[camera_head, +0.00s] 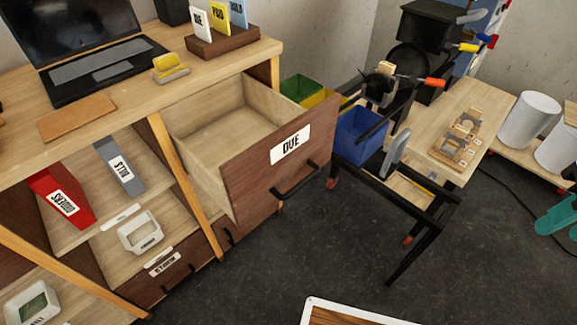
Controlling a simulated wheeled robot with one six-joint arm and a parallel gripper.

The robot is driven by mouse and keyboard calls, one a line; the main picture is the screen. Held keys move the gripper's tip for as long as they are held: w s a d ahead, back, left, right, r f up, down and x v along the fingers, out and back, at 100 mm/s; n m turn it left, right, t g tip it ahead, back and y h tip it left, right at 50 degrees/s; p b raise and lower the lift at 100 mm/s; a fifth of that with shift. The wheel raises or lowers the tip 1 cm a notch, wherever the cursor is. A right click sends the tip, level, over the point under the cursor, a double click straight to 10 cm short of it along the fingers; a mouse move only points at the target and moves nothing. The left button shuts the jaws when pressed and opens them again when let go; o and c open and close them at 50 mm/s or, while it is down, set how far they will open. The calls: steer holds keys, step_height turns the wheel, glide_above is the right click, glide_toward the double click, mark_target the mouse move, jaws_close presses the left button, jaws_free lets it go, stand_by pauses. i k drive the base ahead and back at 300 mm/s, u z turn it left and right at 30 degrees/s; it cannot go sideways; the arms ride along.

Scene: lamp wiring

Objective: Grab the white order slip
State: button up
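A white card (199,22) with dark lettering stands upright in a wooden holder (232,42) on the desk at the top. A yellow card (220,14) and a blue card (238,14) stand beside it. The white card is the only white slip-like sheet I can make out; I cannot tell for sure that it is the order slip. The drawer (205,133) marked DUE is pulled open, and its visible floor is bare. My gripper is not in view.
A laptop (95,55) and a yellow pad block (170,68) sit on the desk (215,65). The open drawer juts over the floor. A dark stand with a blue bin (361,138) is to its right. Dark floor (310,240) is clear in the lower middle.

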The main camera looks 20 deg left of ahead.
mark_target(200, 20)
steer(key=u, duration=2.85)
steer(key=k, duration=1.1)
steer(key=z, duration=1.2)
steer(key=i, duration=1.65)
